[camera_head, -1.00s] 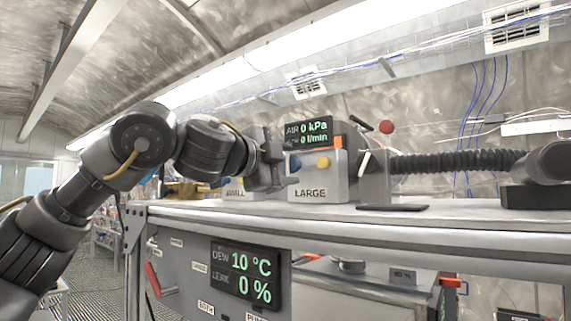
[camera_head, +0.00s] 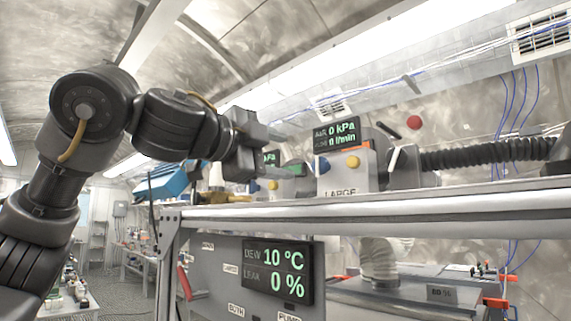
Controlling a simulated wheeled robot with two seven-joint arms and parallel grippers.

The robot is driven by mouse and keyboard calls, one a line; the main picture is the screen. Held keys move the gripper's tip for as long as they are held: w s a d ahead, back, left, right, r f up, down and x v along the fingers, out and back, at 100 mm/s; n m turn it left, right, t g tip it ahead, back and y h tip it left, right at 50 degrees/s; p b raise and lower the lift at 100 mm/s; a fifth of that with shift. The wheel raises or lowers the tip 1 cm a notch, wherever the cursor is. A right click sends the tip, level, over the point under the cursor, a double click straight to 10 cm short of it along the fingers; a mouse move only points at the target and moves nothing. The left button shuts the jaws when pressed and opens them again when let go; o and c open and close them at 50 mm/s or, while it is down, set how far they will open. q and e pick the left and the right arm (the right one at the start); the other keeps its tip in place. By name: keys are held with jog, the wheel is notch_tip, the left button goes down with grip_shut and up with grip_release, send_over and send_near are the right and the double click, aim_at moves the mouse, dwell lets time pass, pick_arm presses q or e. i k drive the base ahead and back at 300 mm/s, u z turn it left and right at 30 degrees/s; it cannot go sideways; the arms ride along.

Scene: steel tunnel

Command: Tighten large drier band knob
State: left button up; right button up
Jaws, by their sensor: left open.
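A grey box marked LARGE (camera_head: 338,184) stands on the shelf, with a blue knob (camera_head: 324,165) and a yellow knob (camera_head: 352,162) on its front. I cannot tell which part is the band knob; no label names it. A black lever with a red ball (camera_head: 413,122) rises behind the box on the right, near a white lever (camera_head: 395,158). My left gripper (camera_head: 281,152) is open and empty, left of the LARGE box and above the shelf. It partly hides a second box with small knobs. My right gripper is out of view.
A black ribbed hose (camera_head: 470,157) runs right from the LARGE box. A display (camera_head: 336,134) reads 0 kPa. Brass fittings (camera_head: 222,197) and a blue object (camera_head: 170,181) are left of my gripper. The shelf edge (camera_head: 400,218) crosses below; a panel (camera_head: 278,271) reads 10 °C.

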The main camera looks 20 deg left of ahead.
aim_at(397, 158)
jog(key=k, duration=1)
